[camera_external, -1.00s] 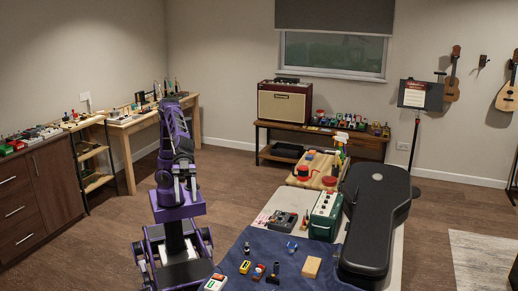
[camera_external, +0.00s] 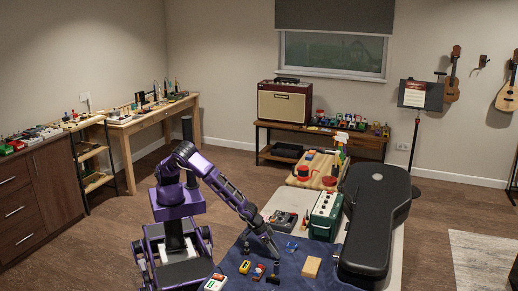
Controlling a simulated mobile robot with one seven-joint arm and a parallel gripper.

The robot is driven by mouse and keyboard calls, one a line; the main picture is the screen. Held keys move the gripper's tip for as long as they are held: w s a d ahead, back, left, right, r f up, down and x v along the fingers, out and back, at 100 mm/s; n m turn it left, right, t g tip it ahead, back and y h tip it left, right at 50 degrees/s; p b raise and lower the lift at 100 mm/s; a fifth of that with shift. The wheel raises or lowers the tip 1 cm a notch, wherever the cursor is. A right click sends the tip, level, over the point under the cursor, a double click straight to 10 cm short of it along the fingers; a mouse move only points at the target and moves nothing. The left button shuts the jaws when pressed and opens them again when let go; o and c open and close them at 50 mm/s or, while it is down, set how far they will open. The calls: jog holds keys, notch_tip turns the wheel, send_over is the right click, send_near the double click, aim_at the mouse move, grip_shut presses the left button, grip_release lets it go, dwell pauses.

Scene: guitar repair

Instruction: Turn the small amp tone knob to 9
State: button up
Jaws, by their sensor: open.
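A small green amp-like box (camera_external: 325,216) with a pale panel stands on the table, left of the black guitar case. Its knobs and their markings are too small to read. A larger red and cream amp (camera_external: 285,102) stands on the bench at the back wall; its knobs cannot be made out either. My gripper (camera_external: 272,252) is open and points down over the blue cloth, in front and to the left of the green box and apart from it. Small items on the cloth lie just below the gripper.
A black guitar case (camera_external: 375,225) lies along the table's right side. A dark grey device (camera_external: 283,220) sits left of the green box. A wooden block (camera_external: 311,267) and several small pedals lie on the blue cloth (camera_external: 335,274). A wooden board (camera_external: 310,182) with tools lies farther back.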

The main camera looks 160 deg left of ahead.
jog(key=a, duration=0.1)
jog(key=s+a+r+y, duration=0.1)
jog(key=a, duration=0.1)
jog(key=s+a+r+n+g+y, duration=0.1)
jog(key=shift+s+a, duration=0.25)
jog(key=shift+a, duration=0.1)
jog(key=r, duration=0.1)
jog(key=a+r+y, duration=0.1)
jog(key=a+r, duration=0.1)
jog(key=shift+s+g+y, duration=0.25)
jog(key=shift+g+y, duration=0.05)
notch_tip(320, 180, up, 7)
jog(key=a+n+y, duration=0.1)
jog(key=a+y, duration=0.1)
jog(key=y, duration=0.1)
jog(key=n+g+y, duration=0.1)
jog(key=n, duration=0.1)
send_near(320, 209)
jog(key=x, duration=0.3)
jog(key=r+x, duration=0.1)
jog(key=x, duration=0.2)
jog(key=a+r+x, duration=0.1)
jog(key=x, duration=0.2)
jog(key=shift+w+b, duration=0.1)
jog(key=shift+b, duration=0.25)
grip_shut()
